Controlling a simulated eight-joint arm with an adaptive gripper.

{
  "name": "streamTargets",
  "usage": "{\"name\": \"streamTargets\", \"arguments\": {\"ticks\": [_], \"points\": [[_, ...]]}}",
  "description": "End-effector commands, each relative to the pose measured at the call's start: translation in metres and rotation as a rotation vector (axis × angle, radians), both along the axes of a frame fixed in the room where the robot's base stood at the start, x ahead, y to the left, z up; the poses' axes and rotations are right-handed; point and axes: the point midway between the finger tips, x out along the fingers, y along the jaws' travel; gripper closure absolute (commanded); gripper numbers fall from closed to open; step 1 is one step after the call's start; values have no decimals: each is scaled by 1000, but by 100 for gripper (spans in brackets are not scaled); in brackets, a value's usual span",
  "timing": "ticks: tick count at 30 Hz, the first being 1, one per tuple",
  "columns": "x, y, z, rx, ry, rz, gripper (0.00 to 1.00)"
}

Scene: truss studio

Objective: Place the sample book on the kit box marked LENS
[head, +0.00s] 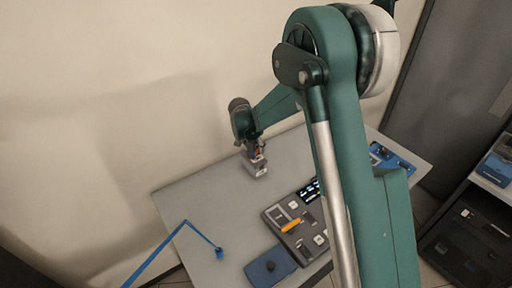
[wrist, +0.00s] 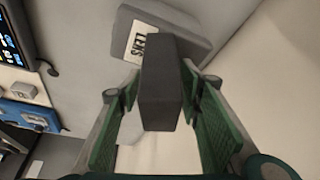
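A dark grey block, which I take to be the sample book (wrist: 162,85), is between the two green-padded fingers of my gripper (wrist: 162,100) in the wrist view. The fingers appear closed on its sides. Beyond it lies a grey box (wrist: 190,38) with a white label (wrist: 138,45). The label's lettering is turned and partly covered, so I cannot read it surely. In the head view my gripper (head: 257,155) is low over the table's far part, just above the grey box (head: 254,168). The book is too small to make out there. I cannot tell whether it touches the box.
The grey table (head: 195,195) is bare left of the box. A control panel with an orange part (head: 291,226), a blue pad (head: 270,267) and a blue strap (head: 218,253) lie nearer the front. A blue device (head: 395,160) is at the right. A wall stands behind.

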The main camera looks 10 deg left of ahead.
Motion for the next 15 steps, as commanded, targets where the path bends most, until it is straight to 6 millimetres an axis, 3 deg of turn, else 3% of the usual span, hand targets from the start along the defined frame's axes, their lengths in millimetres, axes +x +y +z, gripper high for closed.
{"name": "streamTargets", "arguments": {"ticks": [8,15], "points": [[-5,2,16,0,0,1,64],[-16,7,44,0,0,1,64]]}}
